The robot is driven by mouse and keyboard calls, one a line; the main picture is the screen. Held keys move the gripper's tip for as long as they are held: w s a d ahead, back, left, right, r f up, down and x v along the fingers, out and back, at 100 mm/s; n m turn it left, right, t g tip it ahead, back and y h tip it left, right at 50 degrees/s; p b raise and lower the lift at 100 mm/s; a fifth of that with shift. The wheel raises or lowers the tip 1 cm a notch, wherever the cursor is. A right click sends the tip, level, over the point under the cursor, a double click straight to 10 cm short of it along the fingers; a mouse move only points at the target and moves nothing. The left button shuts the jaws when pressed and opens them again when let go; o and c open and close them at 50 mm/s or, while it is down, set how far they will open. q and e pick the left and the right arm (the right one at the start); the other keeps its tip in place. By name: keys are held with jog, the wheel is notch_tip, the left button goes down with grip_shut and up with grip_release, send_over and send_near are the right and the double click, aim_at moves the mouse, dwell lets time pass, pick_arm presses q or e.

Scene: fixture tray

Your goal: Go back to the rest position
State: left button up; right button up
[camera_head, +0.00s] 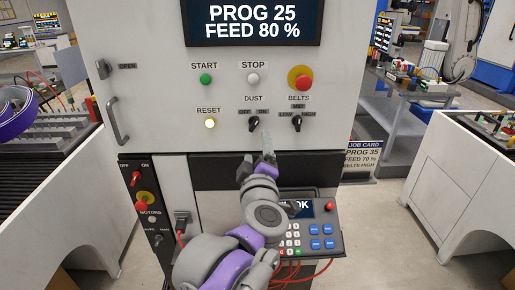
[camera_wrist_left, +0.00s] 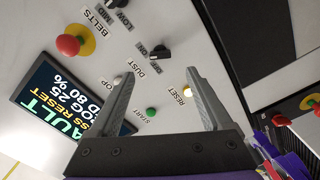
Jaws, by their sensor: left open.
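My left gripper (camera_head: 262,157) is in front of the lower part of the machine panel (camera_head: 150,75), just below the dust knob (camera_head: 253,123) in the head view. In the left wrist view its two fingers stand wide apart (camera_wrist_left: 160,78) with nothing between them. Beyond the fingers are the green start button (camera_wrist_left: 151,112), the lit yellow reset button (camera_wrist_left: 188,92) and the dust knob (camera_wrist_left: 160,52). I cannot tell the exact gap between fingertips and panel. My right gripper is not in view.
A screen (camera_head: 252,20) reads PROG 25, FEED 80 %; the wrist view also shows FAULT on it. A keypad box (camera_head: 312,236) is beside my forearm. White benches (camera_head: 465,175) flank the floor.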

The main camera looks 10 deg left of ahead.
pick_arm(q)
jog(key=s+d+f+m+g+h+p, duration=0.2)
jog(key=s+d+f+m+g+h, duration=0.25)
jog(key=s+f+m+h, duration=0.6)
jog(key=s+a+f+m+g+y+p, duration=0.1)
jog(key=s+a+f+m+g+y, duration=0.1)
jog(key=s+f, duration=0.5)
jog(key=s+a+f+m+g+y, duration=0.2)
jog(key=s+a+f+g, duration=0.3)
jog(key=f, duration=0.7)
jog(key=s+a+y, duration=0.1)
jog(key=s, duration=0.1)
jog(key=shift+s+a+p, duration=0.3)
jog(key=shift+s+p, duration=0.1)
jog(key=shift+m+g+y, duration=0.25)
jog(key=shift+c, duration=0.3)
